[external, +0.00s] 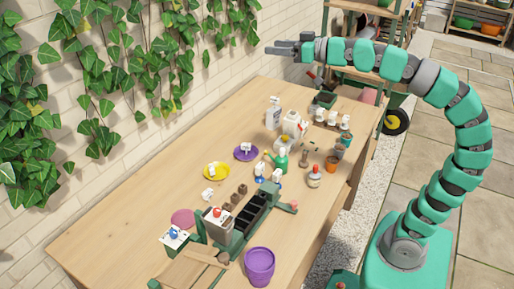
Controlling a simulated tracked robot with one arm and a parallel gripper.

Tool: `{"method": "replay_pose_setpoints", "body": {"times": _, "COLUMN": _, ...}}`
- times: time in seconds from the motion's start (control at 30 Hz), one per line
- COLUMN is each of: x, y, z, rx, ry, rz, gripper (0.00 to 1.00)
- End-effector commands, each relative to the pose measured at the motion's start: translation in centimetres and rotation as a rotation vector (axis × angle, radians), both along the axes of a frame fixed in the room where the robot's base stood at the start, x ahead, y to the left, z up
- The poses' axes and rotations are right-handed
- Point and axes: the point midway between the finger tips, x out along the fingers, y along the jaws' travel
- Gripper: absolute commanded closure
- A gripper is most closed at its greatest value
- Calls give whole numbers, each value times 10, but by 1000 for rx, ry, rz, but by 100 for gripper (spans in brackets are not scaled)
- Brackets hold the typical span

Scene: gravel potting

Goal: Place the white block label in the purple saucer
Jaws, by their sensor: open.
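The purple saucer (237,155) lies on the wooden table, left of the table's middle. A small white block-like piece (246,147) shows on it. Another small white block (208,195) stands on bare table in front of the yellow saucer. More small white pieces show in the yellow saucer and by the green watering can; which one is the white block label I cannot tell at this size. My gripper (281,47) is open and appears empty, high up and pointing left, well away from the saucer.
The yellow saucer (223,177) and a pink saucer (183,218) lie nearby. A green watering can (280,158), white bottles (273,113) and a dark green planter tray (252,215) stand close around. A purple pot (259,266) is at the front. The table's left side is clear.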

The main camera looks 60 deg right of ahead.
Motion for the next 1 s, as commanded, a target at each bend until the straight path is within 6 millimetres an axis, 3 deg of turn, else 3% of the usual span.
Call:
{"method": "replay_pose_setpoints", "body": {"times": 0.03, "x": -18, "y": -10, "z": -1, "rx": -28, "ry": 25, "rz": -26, "gripper": 43}}
{"method": "replay_pose_setpoints", "body": {"times": 0.1, "x": -34, "y": -23, "z": -8, "rx": -59, "ry": 68, "rz": -61, "gripper": 43}}
{"method": "replay_pose_setpoints", "body": {"times": 0.23, "x": -54, "y": -37, "z": -14, "rx": -89, "ry": 113, "rz": -108, "gripper": 43}}
{"method": "replay_pose_setpoints", "body": {"times": 0.63, "x": -58, "y": -42, "z": -15, "rx": -97, "ry": 127, "rz": -121, "gripper": 43}}
{"method": "replay_pose_setpoints", "body": {"times": 0.87, "x": -58, "y": -41, "z": 13, "rx": -97, "ry": 127, "rz": -120, "gripper": 43}}
{"method": "replay_pose_setpoints", "body": {"times": 1.0, "x": -58, "y": -41, "z": 25, "rx": -97, "ry": 126, "rz": -120, "gripper": 7}}
